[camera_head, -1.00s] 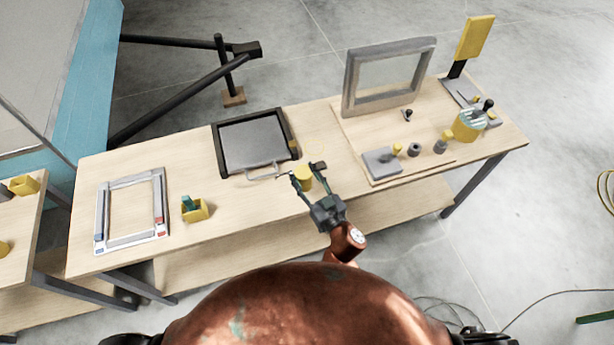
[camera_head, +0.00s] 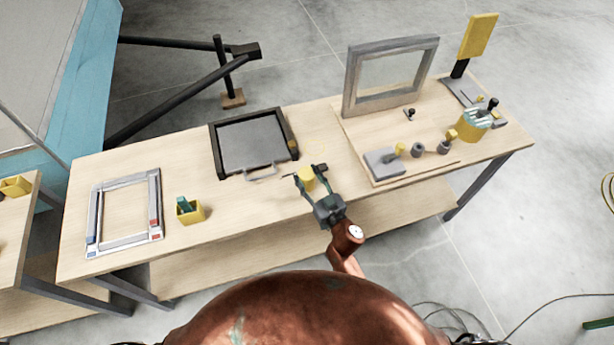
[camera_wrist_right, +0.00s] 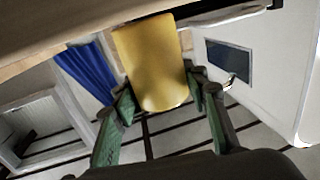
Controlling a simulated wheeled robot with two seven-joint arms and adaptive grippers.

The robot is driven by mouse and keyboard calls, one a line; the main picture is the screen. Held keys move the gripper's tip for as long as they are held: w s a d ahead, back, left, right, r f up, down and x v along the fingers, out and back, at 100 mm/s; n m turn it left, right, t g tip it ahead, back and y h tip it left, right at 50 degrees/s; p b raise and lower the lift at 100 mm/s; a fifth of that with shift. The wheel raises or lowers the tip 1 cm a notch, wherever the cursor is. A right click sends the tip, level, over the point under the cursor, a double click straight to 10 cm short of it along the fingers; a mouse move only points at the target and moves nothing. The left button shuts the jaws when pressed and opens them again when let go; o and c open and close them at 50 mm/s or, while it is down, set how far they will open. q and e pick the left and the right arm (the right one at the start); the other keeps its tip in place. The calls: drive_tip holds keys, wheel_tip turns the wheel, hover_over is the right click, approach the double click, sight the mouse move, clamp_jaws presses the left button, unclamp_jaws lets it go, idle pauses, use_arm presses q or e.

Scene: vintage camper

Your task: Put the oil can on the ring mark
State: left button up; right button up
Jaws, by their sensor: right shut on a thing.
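The yellow oil can (camera_head: 307,178) is a small yellow cylinder at the front middle of the workbench. My right gripper (camera_head: 311,175) is shut on it, one finger on each side. The can also fills the upper middle of the right wrist view (camera_wrist_right: 153,65), between the green-grey fingers of the right gripper (camera_wrist_right: 160,90). I cannot tell whether the can touches the bench top or hangs just above it. A faint yellowish ring mark (camera_head: 317,149) seems to lie on the wood just behind the can. My left gripper is not in view.
A dark-framed tray (camera_head: 213,150) with a handle lies left of the can. A board (camera_head: 358,150) with a grey frame (camera_head: 348,85), a grey block (camera_head: 383,162) and knobs is to the right. A yellow box (camera_head: 190,214) and a flat window frame (camera_head: 96,205) are farther left.

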drive_tip(key=shift+f, duration=0.15)
drive_tip(key=o, duration=1.3)
drive_tip(key=shift+o, duration=0.2)
drive_tip(key=shift+s+r, duration=0.1)
drive_tip(key=shift+r, duration=0.1)
drive_tip(key=v, duration=1.1)
drive_tip(key=shift+s+d+p, duration=0.2)
drive_tip(key=shift+s+p, duration=0.1)
drive_tip(key=shift+s, duration=0.05)
